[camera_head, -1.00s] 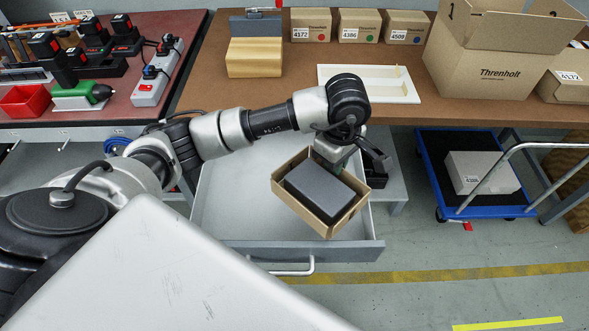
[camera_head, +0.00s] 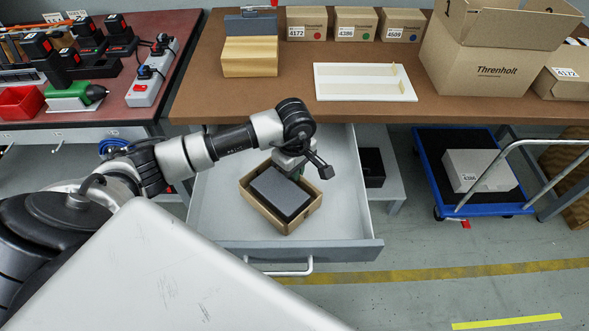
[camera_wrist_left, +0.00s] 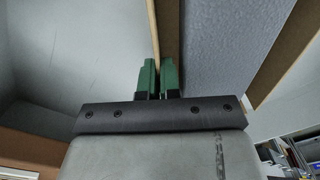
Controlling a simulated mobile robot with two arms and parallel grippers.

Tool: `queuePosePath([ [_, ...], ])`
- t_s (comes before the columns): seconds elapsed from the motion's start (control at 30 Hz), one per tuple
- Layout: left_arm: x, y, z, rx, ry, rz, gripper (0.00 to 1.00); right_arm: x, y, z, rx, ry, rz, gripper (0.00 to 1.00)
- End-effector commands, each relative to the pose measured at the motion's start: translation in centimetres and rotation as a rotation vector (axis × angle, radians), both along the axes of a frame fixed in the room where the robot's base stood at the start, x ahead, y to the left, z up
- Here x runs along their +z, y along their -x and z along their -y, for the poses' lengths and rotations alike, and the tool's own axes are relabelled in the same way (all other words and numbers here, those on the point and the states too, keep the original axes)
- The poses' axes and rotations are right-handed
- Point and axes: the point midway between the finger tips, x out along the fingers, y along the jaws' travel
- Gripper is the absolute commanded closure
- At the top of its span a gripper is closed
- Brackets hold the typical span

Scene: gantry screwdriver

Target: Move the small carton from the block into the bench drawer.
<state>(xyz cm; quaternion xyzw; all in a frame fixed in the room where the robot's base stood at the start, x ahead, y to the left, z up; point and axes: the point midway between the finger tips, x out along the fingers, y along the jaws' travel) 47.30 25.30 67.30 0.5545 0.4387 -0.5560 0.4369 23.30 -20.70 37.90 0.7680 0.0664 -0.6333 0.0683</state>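The small carton (camera_head: 262,209) is an open-topped cardboard box with a dark grey box (camera_head: 279,190) inside. It is within the outline of the open bench drawer (camera_head: 219,185), low over or on its floor; I cannot tell whether it touches. My left gripper (camera_head: 296,172) is at the carton's far right side. In the left wrist view its green fingers (camera_wrist_left: 158,78) are closed on the carton's thin wall (camera_wrist_left: 154,32). My right gripper is not in view.
The drawer's front panel (camera_head: 310,250) is pulled out toward me. A white tray (camera_head: 365,82), several labelled cartons and a large Threnholt box (camera_head: 478,68) are on the bench. A blue trolley (camera_head: 472,172) stands right of the drawer. Drawer floor left of the carton is clear.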

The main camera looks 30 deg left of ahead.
Motion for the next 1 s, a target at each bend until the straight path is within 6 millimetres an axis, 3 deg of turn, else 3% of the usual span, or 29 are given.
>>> queuePosePath([
  [0.37,-0.2,0.0,0.0,0.0,0.0,0.001,1.0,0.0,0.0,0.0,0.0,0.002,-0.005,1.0],
  [0.57,-0.1,0.0,0.0,0.0,0.0,0.0,0.71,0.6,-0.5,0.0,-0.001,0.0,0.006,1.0],
  [0.93,0.1,0.0,0.0,0.0,0.0,0.001,0.71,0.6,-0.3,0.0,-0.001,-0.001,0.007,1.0],
  [1.0,0.9,-0.1,0.0,0.0,0.0,0.004,0.71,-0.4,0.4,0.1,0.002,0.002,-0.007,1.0],
])
